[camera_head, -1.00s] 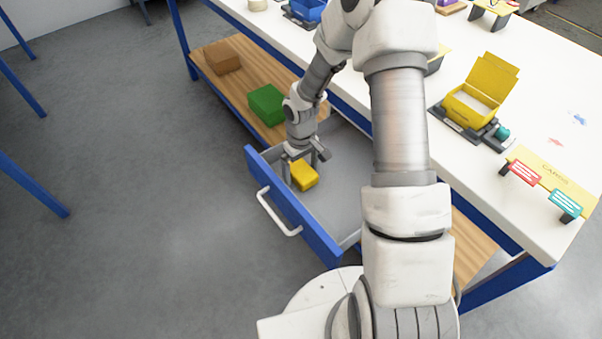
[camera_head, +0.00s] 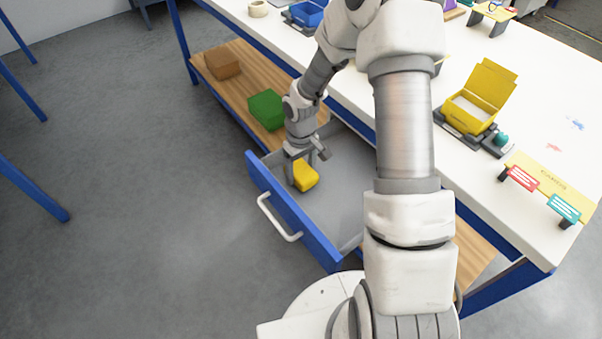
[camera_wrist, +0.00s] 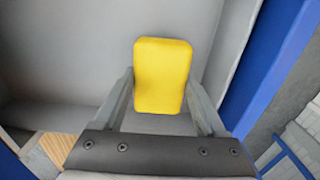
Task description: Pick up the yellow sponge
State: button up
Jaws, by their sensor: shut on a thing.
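The yellow sponge (camera_head: 306,176) is a rounded block inside the open drawer, near its blue front. My gripper (camera_head: 302,181) reaches down into the drawer and is shut on the sponge. In the wrist view, the sponge (camera_wrist: 162,75) sits between my two grey fingers, one along each side. The head view does not clearly show whether the sponge touches the drawer floor. My wrist hides part of its top.
The grey drawer has a blue front (camera_head: 310,232) with a white handle (camera_head: 275,218). A green box (camera_head: 267,109) and a brown box (camera_head: 222,63) stand on the wooden lower shelf (camera_head: 240,90). An open yellow box (camera_head: 470,108) and card stands occupy the white tabletop (camera_head: 480,175).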

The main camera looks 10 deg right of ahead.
notch_tip(320, 180, up, 2)
jog(key=shift+r, duration=0.25)
jog(key=s+d+r+p, duration=0.2)
jog(key=s+d+r, duration=0.3)
jog(key=d, duration=0.5)
jog(key=shift+d+r, duration=0.25)
jog(key=shift+r, duration=0.35)
jog(key=shift+s, duration=0.1)
jog(key=o, duration=0.8)
jog(key=c, duration=0.7)
